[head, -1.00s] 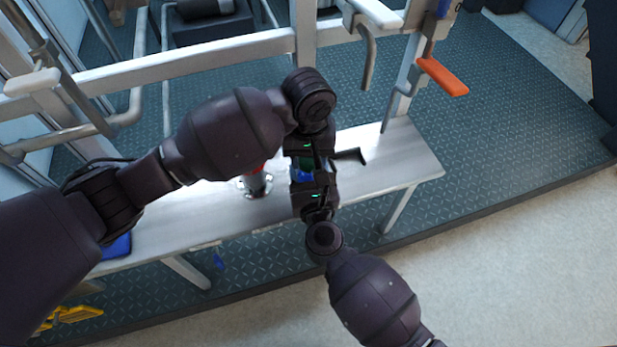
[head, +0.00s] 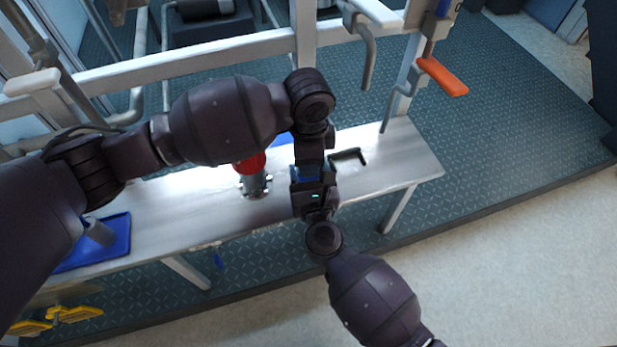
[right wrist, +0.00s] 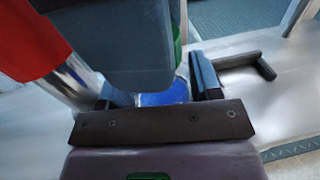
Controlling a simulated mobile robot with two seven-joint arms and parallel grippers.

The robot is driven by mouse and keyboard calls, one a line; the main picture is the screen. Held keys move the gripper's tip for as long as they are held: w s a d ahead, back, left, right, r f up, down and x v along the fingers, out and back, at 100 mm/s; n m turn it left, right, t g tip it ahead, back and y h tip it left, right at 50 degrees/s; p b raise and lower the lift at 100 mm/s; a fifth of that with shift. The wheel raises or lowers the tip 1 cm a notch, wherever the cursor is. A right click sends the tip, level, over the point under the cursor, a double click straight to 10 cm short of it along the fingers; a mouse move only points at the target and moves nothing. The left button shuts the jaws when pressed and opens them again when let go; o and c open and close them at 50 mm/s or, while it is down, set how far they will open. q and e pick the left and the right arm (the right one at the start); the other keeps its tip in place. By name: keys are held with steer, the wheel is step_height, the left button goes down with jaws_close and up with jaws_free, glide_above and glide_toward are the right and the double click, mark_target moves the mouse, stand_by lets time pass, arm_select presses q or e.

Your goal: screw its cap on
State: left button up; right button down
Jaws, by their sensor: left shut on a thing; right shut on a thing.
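My left gripper (head: 311,168) comes down from above, over the bench. In the right wrist view its dark body (right wrist: 110,45) hides most of what it holds. A strip of green (right wrist: 179,48) shows beside it, seemingly the cap. My right gripper (head: 313,195) reaches in from the front, just below the left one. It is shut on a blue container (right wrist: 165,92), of which only a small patch shows between the fingers. The green part sits directly above the blue one. I cannot tell how far the threads engage.
A metal cylinder (head: 255,186) with a red top (head: 251,163) stands close by on the metal bench (head: 190,205). A black handle (head: 349,156) lies to the right. A blue tray (head: 122,222) is at the left. A frame rail (head: 180,59) runs behind.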

arm_select(q)
steer(key=m, duration=1.3)
steer(key=o, duration=1)
steer(key=shift+r, duration=0.1)
steer(key=shift+r, duration=2.2)
